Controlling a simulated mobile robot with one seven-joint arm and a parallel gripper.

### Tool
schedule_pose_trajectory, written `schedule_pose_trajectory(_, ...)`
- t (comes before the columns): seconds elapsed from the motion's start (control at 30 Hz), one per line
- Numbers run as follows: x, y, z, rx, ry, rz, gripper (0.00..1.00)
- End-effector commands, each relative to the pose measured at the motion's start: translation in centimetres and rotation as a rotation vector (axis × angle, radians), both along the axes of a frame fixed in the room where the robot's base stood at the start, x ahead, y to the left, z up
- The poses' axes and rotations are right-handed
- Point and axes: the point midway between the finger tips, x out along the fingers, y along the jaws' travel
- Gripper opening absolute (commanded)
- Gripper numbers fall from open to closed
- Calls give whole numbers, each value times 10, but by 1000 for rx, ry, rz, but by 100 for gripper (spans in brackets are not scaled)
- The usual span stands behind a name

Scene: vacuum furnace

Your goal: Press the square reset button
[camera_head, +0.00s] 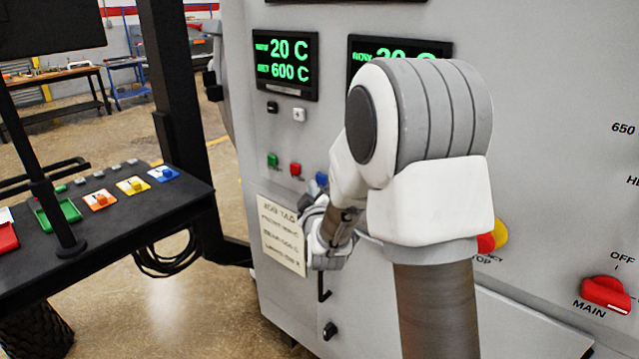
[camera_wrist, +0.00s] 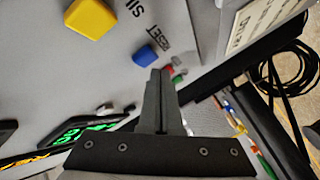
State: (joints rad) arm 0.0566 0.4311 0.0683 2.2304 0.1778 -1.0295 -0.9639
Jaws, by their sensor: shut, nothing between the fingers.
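The blue square button (camera_wrist: 145,56) is on the grey furnace panel, with the word RESET printed beside it in the wrist view. It also shows in the head view (camera_head: 321,179), just left of my arm. My gripper (camera_wrist: 161,73) is shut and empty. In the wrist view its fingertips appear just below and right of the blue button; I cannot tell whether they touch the panel.
A green button (camera_head: 272,160) and a red button (camera_head: 295,169) sit left of the blue one. A yellow button (camera_wrist: 90,18) is nearby. A paper tag (camera_head: 281,236) hangs below. A red and yellow stop knob (camera_head: 497,236) and red main switch (camera_head: 606,293) are right. A black console (camera_head: 120,215) stands left.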

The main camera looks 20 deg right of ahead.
Motion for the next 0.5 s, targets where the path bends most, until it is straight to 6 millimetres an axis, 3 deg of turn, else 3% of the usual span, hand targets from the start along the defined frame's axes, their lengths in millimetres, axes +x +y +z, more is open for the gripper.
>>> schedule_pose_trajectory(0.27,0,1,0,0,0,0,0)
schedule_pose_trajectory(0.5,-11,17,-1,-1,0,4,0)
